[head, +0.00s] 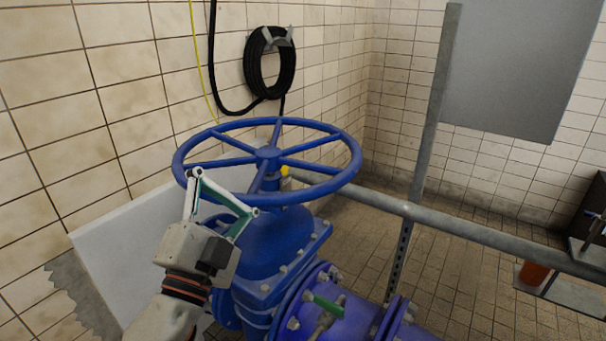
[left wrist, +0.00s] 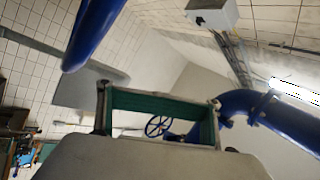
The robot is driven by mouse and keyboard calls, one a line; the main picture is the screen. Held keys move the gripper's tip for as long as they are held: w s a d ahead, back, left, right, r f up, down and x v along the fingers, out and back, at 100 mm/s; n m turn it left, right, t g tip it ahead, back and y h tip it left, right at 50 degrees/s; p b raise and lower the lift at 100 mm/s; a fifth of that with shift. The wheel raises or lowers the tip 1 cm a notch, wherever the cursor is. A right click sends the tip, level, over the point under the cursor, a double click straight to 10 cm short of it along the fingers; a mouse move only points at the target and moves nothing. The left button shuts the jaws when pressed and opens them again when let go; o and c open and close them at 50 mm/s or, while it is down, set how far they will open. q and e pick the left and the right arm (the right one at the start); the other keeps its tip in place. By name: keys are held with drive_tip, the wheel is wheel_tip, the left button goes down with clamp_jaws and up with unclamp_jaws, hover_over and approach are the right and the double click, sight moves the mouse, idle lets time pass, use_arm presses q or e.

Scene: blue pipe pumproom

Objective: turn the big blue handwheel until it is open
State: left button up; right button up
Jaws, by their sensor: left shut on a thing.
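The big blue handwheel (head: 268,154) sits level on top of a blue valve body (head: 277,245) in the head view. Its spokes meet at a central hub above the stem. My left gripper (head: 228,192) is at the near left part of the rim, shut on it with its fingers spread around the rim. Its fingers also show in the left wrist view (left wrist: 160,97), where the gripped part of the rim cannot be made out. My right gripper is in neither view.
A grey rail (head: 470,230) and an upright post (head: 425,130) stand right of the valve. A white panel (head: 125,235) leans behind my left arm. A coiled black hose (head: 269,65) hangs on the tiled wall. A smaller blue handwheel (left wrist: 158,126) shows farther off.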

use_arm(q)
drive_tip(key=s+d+r+m+g+h, duration=0.5)
drive_tip(key=d+m+g+h, duration=0.1)
drive_tip(key=d+m+h, duration=0.25)
drive_tip(key=s+d+r+m+g+h, duration=0.4)
drive_tip(key=d+r+m+g+h, duration=0.15)
drive_tip(key=d+m+h, duration=0.35)
drive_tip(key=s+d+f+m+g+y, duration=0.2)
drive_tip(key=s+d+m+g, duration=0.15)
drive_tip(key=m+g, duration=0.5)
drive_tip(key=m+t+y, duration=0.3)
drive_tip(key=t+y, duration=0.2)
drive_tip(key=y, duration=1.1)
hover_over(271, 193)
drive_tip(key=f, duration=1)
drive_tip(key=shift+s+d+f, duration=0.2)
drive_tip(key=shift+f, duration=0.1)
drive_tip(key=shift+w+a, duration=0.15)
drive_tip(key=shift+w, duration=0.1)
drive_tip(key=w+d+r+x, duration=0.1)
drive_tip(key=r+x, duration=0.1)
drive_tip(key=x, duration=1)
drive_tip(key=shift+w+d, duration=0.25)
drive_tip(key=shift+d, duration=0.15)
